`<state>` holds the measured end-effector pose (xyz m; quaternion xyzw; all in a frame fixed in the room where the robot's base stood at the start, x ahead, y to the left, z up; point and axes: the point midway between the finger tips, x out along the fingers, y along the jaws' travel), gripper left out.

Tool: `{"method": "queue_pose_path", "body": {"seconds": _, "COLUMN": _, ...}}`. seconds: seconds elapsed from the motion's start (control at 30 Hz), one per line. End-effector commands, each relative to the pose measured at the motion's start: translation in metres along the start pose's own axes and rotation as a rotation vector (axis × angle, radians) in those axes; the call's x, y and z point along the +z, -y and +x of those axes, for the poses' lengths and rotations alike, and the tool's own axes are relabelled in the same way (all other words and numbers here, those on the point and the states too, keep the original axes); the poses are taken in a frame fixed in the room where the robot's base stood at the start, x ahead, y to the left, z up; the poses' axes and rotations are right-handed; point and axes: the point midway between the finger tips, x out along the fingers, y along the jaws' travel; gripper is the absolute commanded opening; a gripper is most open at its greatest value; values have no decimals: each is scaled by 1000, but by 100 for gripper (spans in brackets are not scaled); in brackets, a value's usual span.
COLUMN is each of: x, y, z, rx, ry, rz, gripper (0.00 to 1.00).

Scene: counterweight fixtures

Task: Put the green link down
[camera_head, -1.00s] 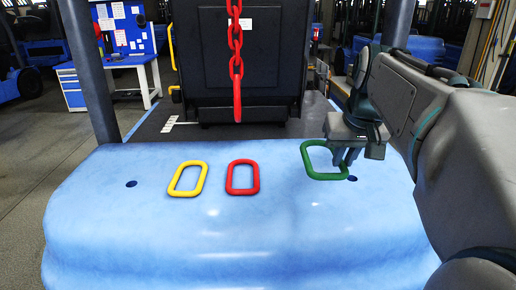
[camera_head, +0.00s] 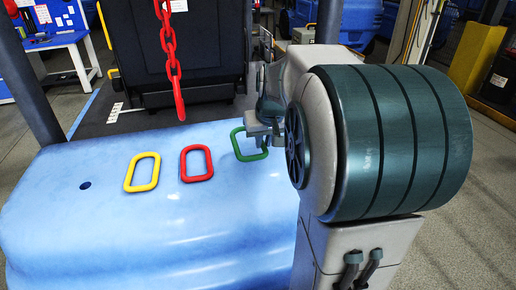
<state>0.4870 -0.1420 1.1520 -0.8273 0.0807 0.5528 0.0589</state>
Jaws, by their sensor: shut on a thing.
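The green link (camera_head: 237,147) is a rounded, elongated ring at the back right of the blue surface. My gripper (camera_head: 264,143) is at its right side and shut on it. Part of the link's right side is hidden by the gripper. I cannot tell whether the link touches the blue surface or is just above it. A red link (camera_head: 184,165) lies flat to its left, and a yellow link (camera_head: 129,175) lies further left.
The blue counterweight (camera_head: 200,235) has a dark hole (camera_head: 85,185) at its left. A red chain (camera_head: 171,60) hangs before the black seat-like panel (camera_head: 135,50). A dark post (camera_head: 25,75) stands at the left. My arm hides the counterweight's right side.

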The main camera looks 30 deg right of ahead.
Motion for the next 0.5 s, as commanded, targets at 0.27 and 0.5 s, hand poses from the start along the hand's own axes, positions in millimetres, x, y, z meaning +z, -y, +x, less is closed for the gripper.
{"method": "queue_pose_path", "body": {"seconds": 0.27, "x": 2, "y": 9, "z": 20, "rx": -1, "ry": 1, "rz": 2, "gripper": 0}}
{"method": "queue_pose_path", "body": {"seconds": 0.5, "x": 12, "y": 8, "z": 44, "rx": -1, "ry": -2, "rz": 1, "gripper": 0}}
